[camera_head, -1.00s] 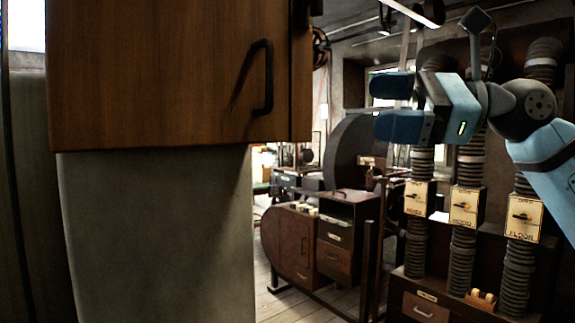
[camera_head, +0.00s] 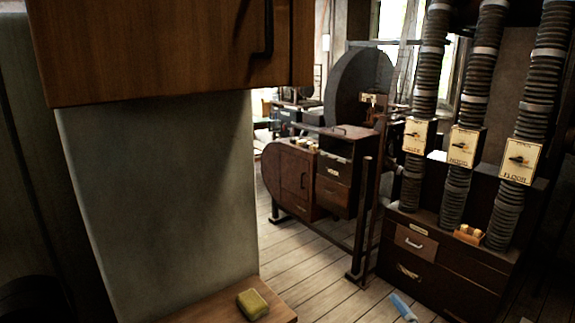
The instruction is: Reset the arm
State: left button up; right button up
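Neither my left nor my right gripper shows in the head view now. A small light-blue piece (camera_head: 403,307) shows at the bottom edge, right of the middle. I cannot tell whether it is part of my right arm or a thing on the floor. Nothing else of my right arm is visible.
A wooden cabinet (camera_head: 150,45) hangs at the upper left. Below it, a yellow-green sponge (camera_head: 252,303) lies on a wooden surface (camera_head: 275,299). Ribbed hoses with switch boxes (camera_head: 466,147) rise above a dark drawer unit (camera_head: 435,262) at right. Plank floor (camera_head: 315,255) is open between.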

jog(key=s+d+f+m+g+h+p, duration=0.1)
jog(key=s+f+m+g+h, duration=0.4)
jog(key=s+f, duration=1.7)
notch_tip(320, 180, down, 2)
jog(key=m+g, duration=0.3)
jog(key=m, duration=0.3)
jog(key=shift+s+d+f, duration=0.15)
jog(key=shift+s+d, duration=0.1)
jog(key=shift+s, duration=0.1)
